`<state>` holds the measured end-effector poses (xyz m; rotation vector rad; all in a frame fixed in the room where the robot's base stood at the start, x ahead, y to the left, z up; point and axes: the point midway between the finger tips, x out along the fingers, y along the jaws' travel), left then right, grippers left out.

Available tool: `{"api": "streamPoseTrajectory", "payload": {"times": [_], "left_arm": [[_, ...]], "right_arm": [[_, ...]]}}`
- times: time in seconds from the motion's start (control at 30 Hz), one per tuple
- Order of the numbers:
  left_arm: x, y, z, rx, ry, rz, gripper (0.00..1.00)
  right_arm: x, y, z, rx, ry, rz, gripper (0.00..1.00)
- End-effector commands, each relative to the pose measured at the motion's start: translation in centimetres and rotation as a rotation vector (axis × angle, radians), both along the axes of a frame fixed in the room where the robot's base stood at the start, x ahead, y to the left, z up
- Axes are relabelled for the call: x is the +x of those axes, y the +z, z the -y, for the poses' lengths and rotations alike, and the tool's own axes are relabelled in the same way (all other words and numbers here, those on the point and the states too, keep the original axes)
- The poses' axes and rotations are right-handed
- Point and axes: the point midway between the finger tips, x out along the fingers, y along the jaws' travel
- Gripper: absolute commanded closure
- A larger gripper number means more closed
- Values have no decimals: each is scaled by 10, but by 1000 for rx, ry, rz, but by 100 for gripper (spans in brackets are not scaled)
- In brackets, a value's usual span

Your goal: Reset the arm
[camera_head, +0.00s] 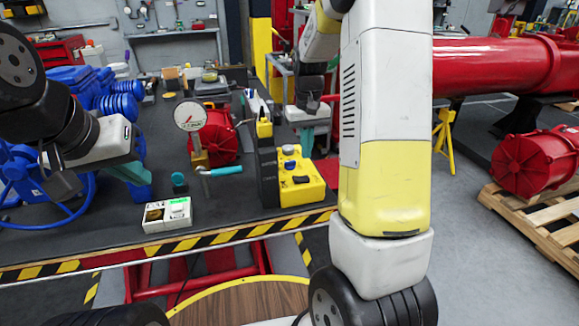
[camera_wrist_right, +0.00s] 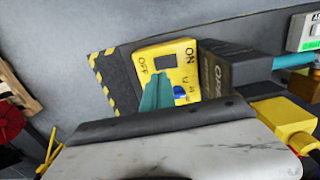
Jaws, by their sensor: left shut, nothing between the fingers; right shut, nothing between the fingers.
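My left gripper (camera_head: 137,172) has teal fingers. It is shut and empty, held over the left of the bench beside the blue pump. My right gripper (camera_head: 306,138) is shut and empty, above and behind the yellow control box (camera_head: 302,188). In the right wrist view, its teal fingers (camera_wrist_right: 157,93) appear in front of the box's face (camera_wrist_right: 148,55), which carries ON and OFF labels; contact cannot be told. A blue knob (camera_head: 289,151) is on the box. A turquoise-handled lever (camera_head: 225,170) and a round gauge (camera_head: 190,116) stand left of it.
A white box (camera_head: 167,215) with a green-lit panel sits near the bench's striped front edge (camera_head: 190,241). A red flanged part (camera_head: 215,137) and the blue pump (camera_head: 105,90) stand behind. My right arm blocks the bench's right side. A pallet (camera_head: 540,205) lies at the right.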

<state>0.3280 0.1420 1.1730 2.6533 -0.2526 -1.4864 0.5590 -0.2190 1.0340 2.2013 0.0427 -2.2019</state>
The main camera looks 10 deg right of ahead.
Motion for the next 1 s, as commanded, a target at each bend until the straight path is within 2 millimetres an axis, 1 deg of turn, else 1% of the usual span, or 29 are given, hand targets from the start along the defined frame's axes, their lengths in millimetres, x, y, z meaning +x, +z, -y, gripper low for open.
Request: {"api": "streamPoseTrajectory", "payload": {"times": [0.13,0.2,0.27,0.37,0.4,0.47,0.5,0.57,0.6,0.67,0.7,0.8,0.9,1.0], "left_arm": [[0,0,0,0,0,0,100],[0,0,0,0,0,0,100],[0,0,0,0,0,0,100],[0,0,0,0,0,0,100],[0,0,0,0,0,0,100],[0,0,0,0,0,0,100],[0,0,0,0,0,0,100],[0,0,0,0,0,0,100],[0,0,0,0,0,0,100],[0,0,0,0,0,0,100],[0,0,0,0,0,0,100],[0,0,0,0,0,0,100],[0,0,0,0,0,0,100],[0,0,0,0,0,0,100]], "right_arm": [[0,1,0,1,0,2,100],[-4,7,-2,8,-1,13,100],[-10,17,-5,20,-3,33,100],[-29,44,-13,53,-6,89,100],[-40,56,-18,68,-6,116,100],[-58,75,-25,90,-6,162,100],[-71,85,-29,105,-6,191,100],[-90,100,-36,124,-5,235,100],[-104,109,-41,135,-3,264,100],[-124,120,-47,151,0,309,100],[-138,126,-52,159,4,337,100],[-170,136,-61,177,8,408,100],[-197,140,-68,187,12,467,100],[-216,140,-73,191,15,510,100]]}}
